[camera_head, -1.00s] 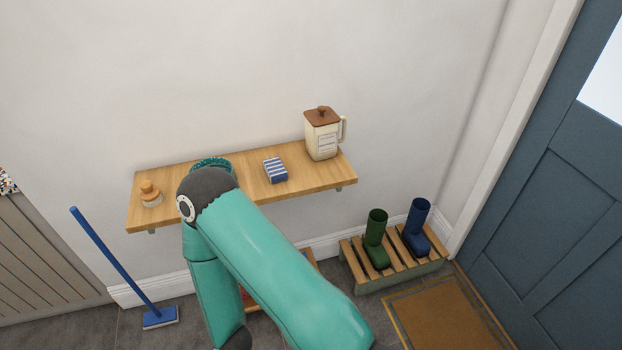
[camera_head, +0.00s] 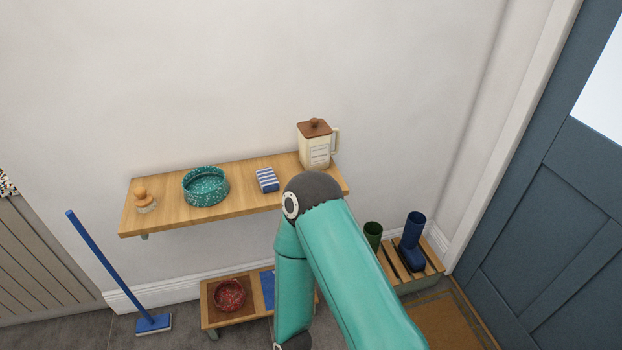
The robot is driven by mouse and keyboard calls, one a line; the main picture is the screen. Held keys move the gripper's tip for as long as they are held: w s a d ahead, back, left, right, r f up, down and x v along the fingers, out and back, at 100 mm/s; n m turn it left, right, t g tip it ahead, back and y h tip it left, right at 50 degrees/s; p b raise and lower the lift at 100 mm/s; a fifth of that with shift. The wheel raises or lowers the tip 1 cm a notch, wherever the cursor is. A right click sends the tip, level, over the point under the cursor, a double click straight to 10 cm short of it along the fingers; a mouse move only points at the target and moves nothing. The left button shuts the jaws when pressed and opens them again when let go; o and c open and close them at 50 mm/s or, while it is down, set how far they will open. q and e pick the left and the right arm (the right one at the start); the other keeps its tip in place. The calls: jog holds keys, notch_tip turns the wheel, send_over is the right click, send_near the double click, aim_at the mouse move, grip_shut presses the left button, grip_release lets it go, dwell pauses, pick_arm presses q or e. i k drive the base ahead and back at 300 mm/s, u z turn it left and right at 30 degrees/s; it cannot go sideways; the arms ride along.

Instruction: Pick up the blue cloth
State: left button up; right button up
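A small folded cloth with blue and white stripes (camera_head: 267,179) lies on the wooden wall shelf (camera_head: 180,211), between a teal speckled bowl and a cream jug. A flat blue thing (camera_head: 267,289) shows on the low wooden stand below, partly hidden by my arm; I cannot tell what it is. One of my teal arms rises from the bottom right, bends just below the shelf's right part and runs down out of the frame. Neither of my grippers is in view.
The teal bowl (camera_head: 206,186), the jug (camera_head: 315,146) and a wooden-topped brush (camera_head: 144,198) stand on the shelf. A red bowl (camera_head: 230,294) sits on the low stand (camera_head: 212,318). A blue broom (camera_head: 112,266) leans at left. Boots (camera_head: 413,241) stand on a slatted rack at right.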

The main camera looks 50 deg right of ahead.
aim_at(268, 181)
jog(key=z, duration=0.55)
jog(key=i, duration=1.05)
jog(key=z, duration=0.05)
